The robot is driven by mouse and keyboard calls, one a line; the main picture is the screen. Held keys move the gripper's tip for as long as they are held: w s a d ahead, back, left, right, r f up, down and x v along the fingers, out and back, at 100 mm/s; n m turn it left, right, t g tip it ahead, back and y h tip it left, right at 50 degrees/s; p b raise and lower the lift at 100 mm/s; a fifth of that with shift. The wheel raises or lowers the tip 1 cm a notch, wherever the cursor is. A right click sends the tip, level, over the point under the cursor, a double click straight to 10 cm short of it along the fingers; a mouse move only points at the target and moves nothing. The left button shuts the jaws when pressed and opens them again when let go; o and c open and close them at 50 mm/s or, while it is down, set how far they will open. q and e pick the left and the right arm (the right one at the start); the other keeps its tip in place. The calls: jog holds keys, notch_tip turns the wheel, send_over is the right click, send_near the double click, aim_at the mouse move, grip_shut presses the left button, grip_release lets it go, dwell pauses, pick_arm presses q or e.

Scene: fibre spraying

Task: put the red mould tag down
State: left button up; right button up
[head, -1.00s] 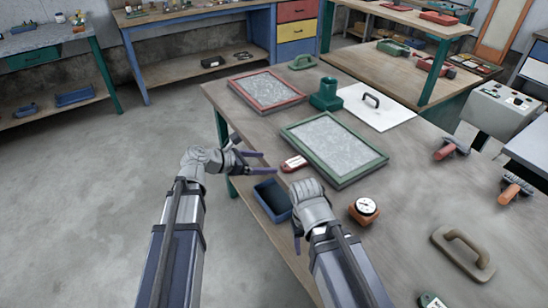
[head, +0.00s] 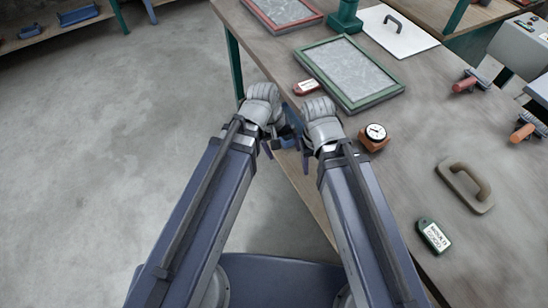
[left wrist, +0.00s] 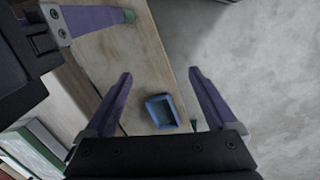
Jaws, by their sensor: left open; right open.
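The red mould tag (head: 307,87) lies flat on the table beside the left edge of the green-framed mould (head: 349,72), apart from both grippers. My left gripper (head: 262,148) hangs at the table's front edge in the head view, its fingers partly hidden by the wrist. In the left wrist view, my left gripper (left wrist: 160,78) is open with nothing between its purple fingers. My right gripper (head: 305,165) is beside it, open, mostly hidden behind its own wrist. A blue tray (left wrist: 162,112) lies below the left fingers; in the head view the wrists mostly cover it.
A round gauge on an orange base (head: 375,134) stands close to the right wrist. A brown float (head: 466,186), a green tag (head: 434,235) and two brushes lie further right. A red-framed mould (head: 283,10) and a white board (head: 398,28) are at the back.

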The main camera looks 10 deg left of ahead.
pick_arm(q)
jog(key=s+m+y, duration=0.1)
jog(key=m, duration=0.1)
jog(key=s+a+m+y, duration=0.1)
jog(key=s+m, duration=0.1)
jog(key=m, duration=0.1)
jog(key=s+a+m+y, duration=0.1)
jog(key=m+y, duration=0.1)
jog(key=shift+s+f+m, duration=0.2)
jog(key=shift+m, duration=0.1)
notch_tip(320, 180, up, 3)
jog(key=p, duration=0.3)
jog(key=shift+r, duration=0.15)
dwell(0.4)
